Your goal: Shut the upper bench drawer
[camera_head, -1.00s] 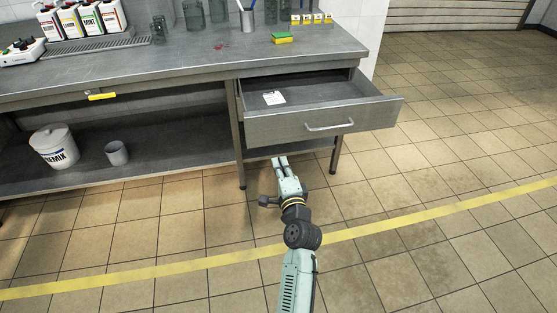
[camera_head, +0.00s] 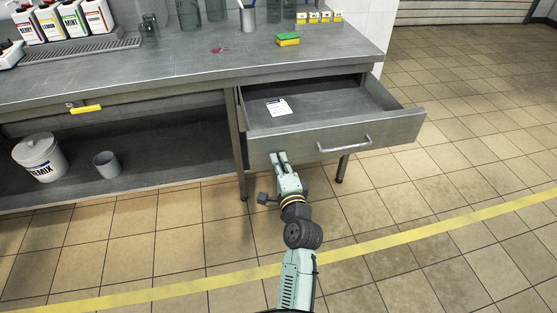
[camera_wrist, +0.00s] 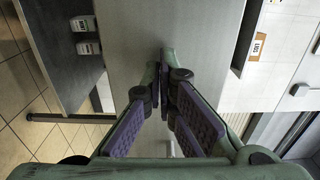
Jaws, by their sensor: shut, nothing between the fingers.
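The upper bench drawer (camera_head: 385,133) stands pulled out from the right end of the steel bench (camera_head: 150,80). Its grey front carries a bar handle (camera_head: 344,145), and a white labelled card (camera_head: 278,107) lies inside. My gripper (camera_head: 278,156) is shut and empty, with its fingertips in front of the lower left part of the drawer front, left of the handle. In the wrist view my closed fingertips (camera_wrist: 164,65) point at a broad grey panel (camera_wrist: 150,25), which looks like the drawer front. I cannot tell whether they touch it.
A green and yellow sponge (camera_head: 288,40), a cup with pens (camera_head: 248,18) and several jugs (camera_head: 60,20) stand on the benchtop. A white bucket (camera_head: 40,158) and a grey cup (camera_head: 107,164) are on the lower shelf. The tiled floor (camera_head: 440,190) at right is clear.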

